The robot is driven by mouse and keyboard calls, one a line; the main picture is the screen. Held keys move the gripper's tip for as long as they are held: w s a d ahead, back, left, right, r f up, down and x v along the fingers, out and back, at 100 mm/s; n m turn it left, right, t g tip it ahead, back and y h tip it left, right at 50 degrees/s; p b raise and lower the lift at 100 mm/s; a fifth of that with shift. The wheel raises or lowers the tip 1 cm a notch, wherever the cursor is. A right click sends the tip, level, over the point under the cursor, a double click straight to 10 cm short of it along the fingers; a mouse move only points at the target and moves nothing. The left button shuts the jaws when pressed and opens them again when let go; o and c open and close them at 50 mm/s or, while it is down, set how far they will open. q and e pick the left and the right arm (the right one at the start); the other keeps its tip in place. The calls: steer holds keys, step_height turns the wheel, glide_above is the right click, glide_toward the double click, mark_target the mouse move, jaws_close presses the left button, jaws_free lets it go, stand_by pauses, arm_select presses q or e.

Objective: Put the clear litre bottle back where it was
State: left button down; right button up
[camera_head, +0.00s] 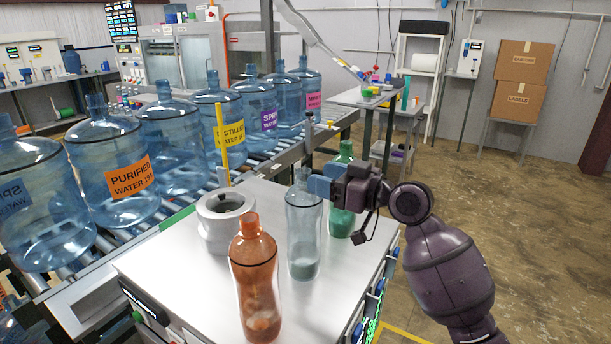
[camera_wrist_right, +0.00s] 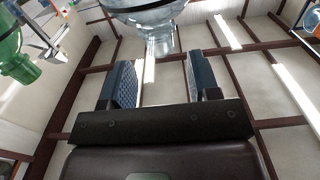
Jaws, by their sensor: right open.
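The clear litre bottle (camera_head: 303,240) stands upright on the steel table top, between the orange bottle (camera_head: 255,280) and the green bottle (camera_head: 342,200). My right gripper (camera_head: 319,182) is at the height of its neck, coming in from the right, with blue fingers. In the right wrist view a clear bottle neck (camera_wrist_right: 160,42) shows upside down at the top, just beyond the gap between the spread, empty fingers (camera_wrist_right: 154,82). From the head, the fingers partly cover the neck of the clear bottle. My left gripper is out of view.
A grey ring-shaped holder (camera_head: 226,222) stands on the table (camera_head: 185,262) left of the bottles, with a yellow stick behind it. Large blue water jugs (camera_head: 115,170) line the conveyor beyond. Bare table top lies at the front left.

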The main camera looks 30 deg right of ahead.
steer(key=shift+b+v, duration=0.35)
steer(key=shift+v, duration=2.3)
steer(key=s+a+f+g+h, duration=0.1)
steer(key=s+f, duration=0.1)
steer(key=f, duration=0.4)
steer(key=s+a+f+m+g+h, duration=0.1)
steer(key=s+f+g+h, duration=0.1)
steer(key=f, duration=0.5)
steer(key=s+a+f+m+g+h, duration=0.1)
steer(key=s+a+f+g, duration=0.1)
steer(key=s+f, duration=0.2)
steer(key=shift+s+f+h, duration=0.25)
steer(key=shift+f+h, duration=0.15)
steer(key=shift+f, duration=0.75)
steer(key=s+a+f+m+g+h, duration=0.1)
steer(key=s+f+m+g+h, duration=0.25)
steer(key=s, duration=0.55)
steer(key=s+a+f+g+h, duration=0.1)
steer(key=s+f+g+h, duration=0.1)
steer(key=s+f+g, duration=0.4)
steer(key=w+f+t+y, duration=0.1)
steer(key=w+f+t, duration=0.4)
steer(key=f+t, duration=0.5)
steer(key=shift+w+f+t, duration=0.25)
steer(key=shift+f+t, duration=0.1)
steer(key=shift+f, duration=0.35)
steer(key=shift+n, duration=0.25)
